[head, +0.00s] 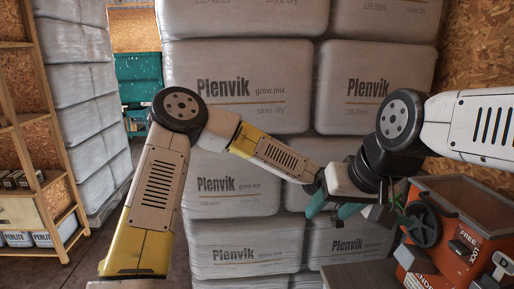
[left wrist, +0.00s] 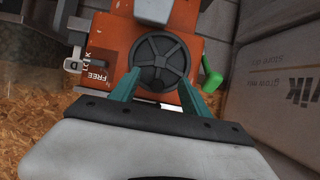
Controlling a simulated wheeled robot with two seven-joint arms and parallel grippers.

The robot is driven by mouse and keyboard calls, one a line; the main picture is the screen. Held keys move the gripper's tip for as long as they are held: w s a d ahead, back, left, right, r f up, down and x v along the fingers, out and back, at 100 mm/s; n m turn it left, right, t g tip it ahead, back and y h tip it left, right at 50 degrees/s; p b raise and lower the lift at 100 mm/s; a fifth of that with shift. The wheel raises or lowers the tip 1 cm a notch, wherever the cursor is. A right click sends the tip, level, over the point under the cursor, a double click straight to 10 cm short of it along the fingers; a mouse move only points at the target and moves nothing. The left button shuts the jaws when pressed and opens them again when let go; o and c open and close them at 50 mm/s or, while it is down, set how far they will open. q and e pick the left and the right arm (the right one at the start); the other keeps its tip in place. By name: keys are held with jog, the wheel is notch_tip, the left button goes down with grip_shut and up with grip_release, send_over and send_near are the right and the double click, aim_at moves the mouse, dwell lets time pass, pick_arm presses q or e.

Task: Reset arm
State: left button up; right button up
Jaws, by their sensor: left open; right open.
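My right gripper (head: 334,211) hangs open and empty in the middle of the head view, its teal fingers pointing down in front of the stacked bags. My left gripper (left wrist: 158,88) is open; in the head view it is mostly hidden where the two arms cross. In the left wrist view its teal fingers lie over both sides of the black handwheel (left wrist: 161,62) on the orange mixer (left wrist: 116,45). Contact with the wheel cannot be told. The mixer (head: 462,205) stands at the right of the head view, with its handwheel (head: 421,226) facing left.
Tall stacks of grey Plenvik bags (head: 232,190) fill the background. A wooden shelf (head: 30,150) stands at the left, and a teal container (head: 140,80) behind. A green knob (left wrist: 211,74) sticks out beside the handwheel. A lever (head: 502,264) is at the mixer's front.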

aim_at(408, 208)
pick_arm(q)
jog(key=shift+w+d, duration=0.15)
jog(key=shift+d, duration=1.25)
jog(key=shift+w+d, duration=0.1)
jog(key=shift+d, duration=1.3)
